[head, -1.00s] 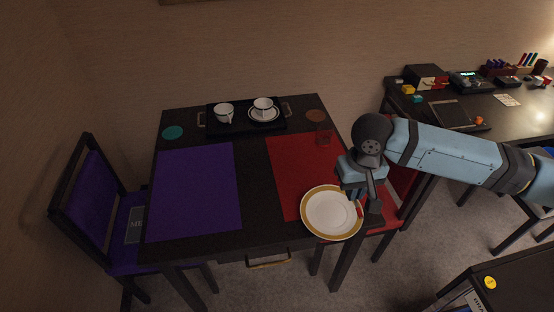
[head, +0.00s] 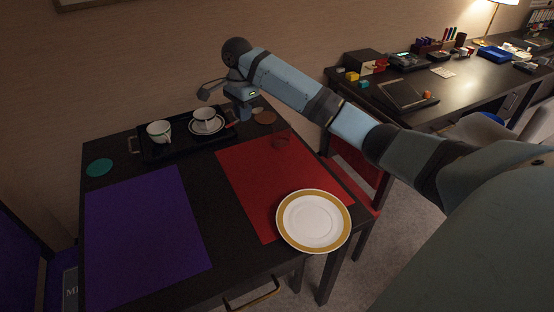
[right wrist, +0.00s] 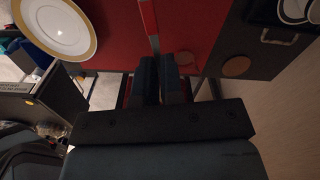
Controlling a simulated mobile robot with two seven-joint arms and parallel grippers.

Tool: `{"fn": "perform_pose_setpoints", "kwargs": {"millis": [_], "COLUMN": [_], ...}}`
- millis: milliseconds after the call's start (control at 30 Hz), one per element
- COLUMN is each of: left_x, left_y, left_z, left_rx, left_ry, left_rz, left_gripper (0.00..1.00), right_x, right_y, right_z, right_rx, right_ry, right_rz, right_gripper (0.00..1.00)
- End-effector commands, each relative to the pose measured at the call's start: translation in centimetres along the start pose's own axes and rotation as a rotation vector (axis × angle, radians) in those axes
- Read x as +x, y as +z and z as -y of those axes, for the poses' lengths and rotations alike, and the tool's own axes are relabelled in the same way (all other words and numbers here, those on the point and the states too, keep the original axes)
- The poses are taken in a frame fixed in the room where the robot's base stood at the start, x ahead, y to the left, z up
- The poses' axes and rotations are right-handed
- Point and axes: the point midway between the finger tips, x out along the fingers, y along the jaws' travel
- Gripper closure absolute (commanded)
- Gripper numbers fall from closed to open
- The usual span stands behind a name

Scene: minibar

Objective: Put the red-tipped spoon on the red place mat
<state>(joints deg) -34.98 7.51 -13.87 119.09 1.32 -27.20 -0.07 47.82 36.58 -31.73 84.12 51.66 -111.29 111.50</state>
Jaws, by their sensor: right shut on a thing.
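The red place mat (head: 247,172) lies on the right half of the dark table, with a white, gold-rimmed plate (head: 313,222) over its front corner. My right gripper (head: 241,115) is above the table's back edge, near the right end of the tray. In the right wrist view the gripper (right wrist: 160,72) is shut on the red-tipped spoon (right wrist: 149,18), whose red part sticks out past the fingers above the mat (right wrist: 112,30). The spoon's red part also shows in the head view (head: 231,124); the rest of it is mostly hidden. My left gripper is not in view.
A black tray (head: 182,151) with two white cups stands at the back. A brown coaster (head: 265,117) is right of it, a teal coaster (head: 99,167) at the left. A purple mat (head: 140,235) covers the left side. A cluttered desk (head: 455,90) stands behind right.

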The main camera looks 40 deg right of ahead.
Motion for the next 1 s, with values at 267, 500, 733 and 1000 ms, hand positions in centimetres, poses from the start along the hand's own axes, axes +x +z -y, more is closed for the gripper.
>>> {"fn": "perform_pose_setpoints", "kwargs": {"millis": [267,500,733,1000], "left_x": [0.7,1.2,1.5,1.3], "left_y": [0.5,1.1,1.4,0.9], "left_z": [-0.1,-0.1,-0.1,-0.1], "left_rx": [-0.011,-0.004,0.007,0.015], "left_ry": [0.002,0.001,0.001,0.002], "left_rz": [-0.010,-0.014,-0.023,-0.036], "left_gripper": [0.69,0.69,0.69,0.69], "right_x": [3.6,9.8,15.4,17.8], "right_y": [-3.2,-3.2,-3.2,-3.1], "right_z": [0.7,0.7,0.7,0.7], "right_rx": [0.260,0.258,0.257,0.256], "right_ry": [0.000,0.001,-0.001,-0.003], "right_rz": [-0.002,-0.003,-0.003,-0.002], "right_gripper": [1.00,1.00,1.00,1.00]}}
